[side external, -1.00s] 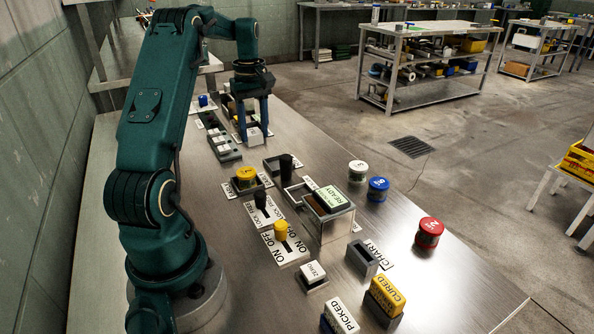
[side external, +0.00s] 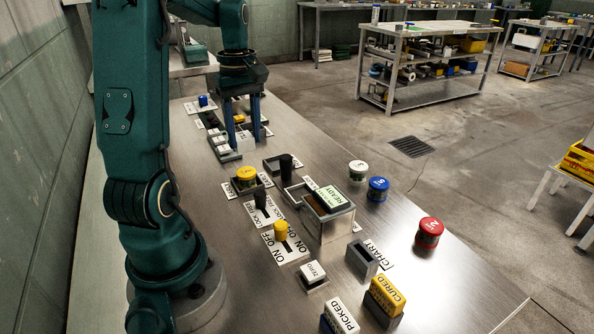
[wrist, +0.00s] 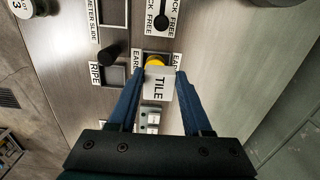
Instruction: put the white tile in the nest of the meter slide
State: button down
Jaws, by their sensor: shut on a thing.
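The white tile (side external: 244,143), lettered TILE, is between the fingers of my gripper (side external: 243,143), which is shut on it. In the wrist view the tile (wrist: 158,85) shows between the fingertips, its lettered face towards the camera. The meter slide's square nest (wrist: 116,11) is at the top of the wrist view, beside its label. In the side view that frame (side external: 291,191) lies nearer the camera than my gripper, to its lower right. A black knob (side external: 286,166) stands at its far end. I see no tile in the visible part of the nest.
A grey RIPE bin (wrist: 113,73) lies beyond the black knob. A metal box with a READY sign (side external: 331,197) adjoins the slide. A rack of white tiles (side external: 223,146) is left of my gripper.

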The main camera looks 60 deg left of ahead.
jog(key=shift+w+d+r, duration=0.15)
jog(key=shift+w+d, duration=0.1)
jog(key=shift+d, duration=0.1)
jog(key=w+d+f, duration=0.2)
jog(key=w, duration=0.1)
jog(key=w+d+f, duration=0.2)
jog(key=w, duration=0.1)
jog(key=w+d+f, duration=0.2)
jog(key=w+d, duration=0.1)
jog(key=shift+f, duration=2.35)
jog(key=shift+f, duration=0.15)
jog(key=shift+c, duration=1.7)
grip_release()
